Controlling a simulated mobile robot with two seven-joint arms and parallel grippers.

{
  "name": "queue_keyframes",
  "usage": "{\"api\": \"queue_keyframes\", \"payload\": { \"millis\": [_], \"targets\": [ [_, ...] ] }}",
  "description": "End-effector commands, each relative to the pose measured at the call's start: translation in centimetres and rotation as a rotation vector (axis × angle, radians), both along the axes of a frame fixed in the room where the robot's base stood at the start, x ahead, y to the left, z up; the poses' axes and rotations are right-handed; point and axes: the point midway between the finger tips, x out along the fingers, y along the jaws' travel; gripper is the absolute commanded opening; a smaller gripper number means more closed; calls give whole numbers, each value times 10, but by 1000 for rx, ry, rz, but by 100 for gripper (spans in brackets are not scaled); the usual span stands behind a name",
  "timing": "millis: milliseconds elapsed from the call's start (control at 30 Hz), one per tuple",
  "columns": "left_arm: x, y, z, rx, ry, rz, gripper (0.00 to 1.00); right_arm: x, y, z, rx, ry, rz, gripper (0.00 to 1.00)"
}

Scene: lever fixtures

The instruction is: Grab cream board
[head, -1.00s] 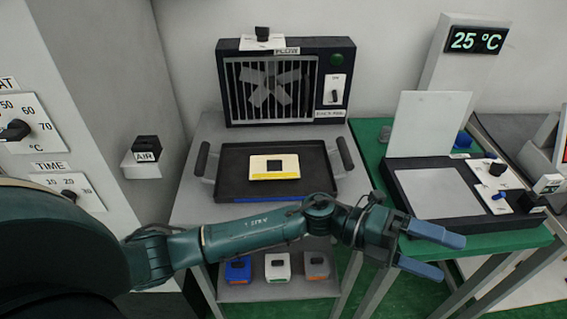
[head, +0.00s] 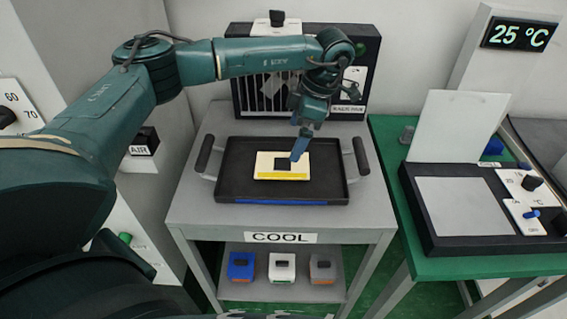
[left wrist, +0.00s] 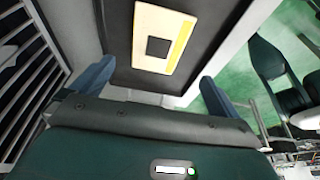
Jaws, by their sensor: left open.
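The cream board (head: 282,166), with a black square in its middle and a yellow strip along one edge, lies flat in the black tray (head: 232,186) on the cart marked COOL. My left gripper (head: 299,152) reaches down over the right part of the board and hides a little of it. In the left wrist view the board (left wrist: 176,24) shows beyond and between the two blue fingers (left wrist: 152,80), which stand apart with nothing between them. The fingers look clear of the board. My right gripper is not in view.
The fan box (head: 368,95) stands behind the tray. The tray has raised handles at both sides. Small blue, white and grey boxes (head: 282,267) sit on the lower shelf.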

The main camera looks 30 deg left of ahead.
Motion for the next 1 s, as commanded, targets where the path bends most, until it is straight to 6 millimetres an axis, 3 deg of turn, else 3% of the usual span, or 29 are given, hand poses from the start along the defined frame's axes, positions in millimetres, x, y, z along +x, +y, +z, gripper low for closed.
{"api": "queue_keyframes", "payload": {
  "millis": [133, 400, 700, 1000],
  "targets": [
    [-5, 7, -24, -1, 2, 1, 100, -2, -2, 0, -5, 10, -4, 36],
    [-7, 13, -44, -3, 1, 0, 100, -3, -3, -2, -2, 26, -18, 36],
    [-11, 25, -83, -4, 0, 1, 100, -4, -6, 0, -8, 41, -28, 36],
    [-12, 26, -88, -4, -1, 0, 99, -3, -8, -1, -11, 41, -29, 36]
  ]
}}
